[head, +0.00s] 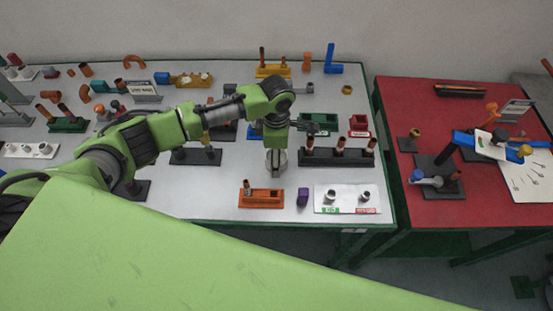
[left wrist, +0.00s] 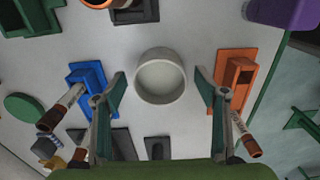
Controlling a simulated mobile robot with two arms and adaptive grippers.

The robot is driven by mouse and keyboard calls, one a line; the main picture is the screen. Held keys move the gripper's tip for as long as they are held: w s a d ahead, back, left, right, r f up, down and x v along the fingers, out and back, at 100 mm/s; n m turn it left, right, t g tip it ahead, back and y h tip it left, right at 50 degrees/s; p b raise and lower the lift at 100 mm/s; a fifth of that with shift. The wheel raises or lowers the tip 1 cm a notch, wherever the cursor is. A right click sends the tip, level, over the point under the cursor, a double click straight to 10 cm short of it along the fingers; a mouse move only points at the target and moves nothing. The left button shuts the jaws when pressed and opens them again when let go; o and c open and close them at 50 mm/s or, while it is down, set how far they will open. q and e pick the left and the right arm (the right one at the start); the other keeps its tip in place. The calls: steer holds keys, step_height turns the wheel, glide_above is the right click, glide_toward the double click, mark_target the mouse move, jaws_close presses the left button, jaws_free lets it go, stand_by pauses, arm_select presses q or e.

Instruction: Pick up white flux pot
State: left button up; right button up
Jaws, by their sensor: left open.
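The white flux pot (left wrist: 160,76) is a short, round, pale cup with an open top in the left wrist view. It stands upright on the pale table. My left gripper (left wrist: 160,82) is open, with one finger on each side of the pot and a gap showing on both sides. In the head view my left gripper (head: 276,164) points down at the table and largely covers the pot. My right gripper is not in view.
An orange holder (head: 261,198) with brown rods and a blue holder (left wrist: 84,86) flank the pot. A dark rack (head: 337,158) is close by. A red table (head: 420,211) is farther right.

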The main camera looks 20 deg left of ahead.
arm_select(q)
steer(key=c, duration=1.3)
